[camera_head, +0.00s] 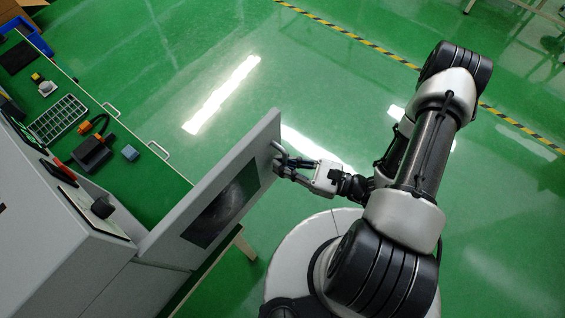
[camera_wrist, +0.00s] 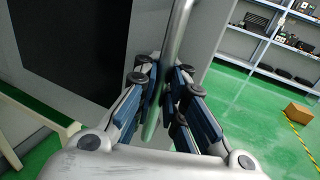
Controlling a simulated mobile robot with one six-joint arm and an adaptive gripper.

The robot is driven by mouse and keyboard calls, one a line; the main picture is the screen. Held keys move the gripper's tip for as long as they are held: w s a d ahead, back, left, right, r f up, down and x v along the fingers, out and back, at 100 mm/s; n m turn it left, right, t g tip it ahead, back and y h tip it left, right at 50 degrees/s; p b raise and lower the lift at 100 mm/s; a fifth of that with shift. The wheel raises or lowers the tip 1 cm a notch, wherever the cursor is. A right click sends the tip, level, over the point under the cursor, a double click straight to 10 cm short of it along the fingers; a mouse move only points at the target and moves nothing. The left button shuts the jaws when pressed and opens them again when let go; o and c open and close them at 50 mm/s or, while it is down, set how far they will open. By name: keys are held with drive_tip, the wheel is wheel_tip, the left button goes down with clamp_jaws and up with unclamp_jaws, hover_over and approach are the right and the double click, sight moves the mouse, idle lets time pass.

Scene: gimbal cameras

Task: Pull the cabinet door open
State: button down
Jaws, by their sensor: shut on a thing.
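The cabinet door (camera_head: 208,196) is a light grey panel with a dark window (camera_head: 224,207). In the head view it stands swung out at an angle from the grey cabinet (camera_head: 62,262) on the left. A metal bar handle (camera_head: 279,150) sits near the door's free edge. My gripper (camera_head: 284,166) is at this handle, on the side away from the cabinet. In the wrist view my gripper (camera_wrist: 162,100) has its fingers on both sides of the handle bar (camera_wrist: 178,32) and is shut on it. The door's dark window (camera_wrist: 70,45) fills the upper left there.
A green-topped workbench (camera_head: 140,180) with tools, a wire tray (camera_head: 58,118) and drawer handles lies behind the door. Green floor (camera_head: 330,90) is open beyond it. In the wrist view, shelves (camera_wrist: 270,40) and a cardboard box (camera_wrist: 298,112) stand at right.

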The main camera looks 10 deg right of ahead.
drive_tip(key=shift+w+d, duration=0.1)
drive_tip(key=shift+w, duration=0.05)
drive_tip(key=c, duration=1.8)
unclamp_jaws()
drive_tip(key=shift+d, duration=0.1)
drive_tip(key=shift+c, duration=0.2)
drive_tip(key=shift+o, duration=0.9)
drive_tip(key=v, duration=1.2)
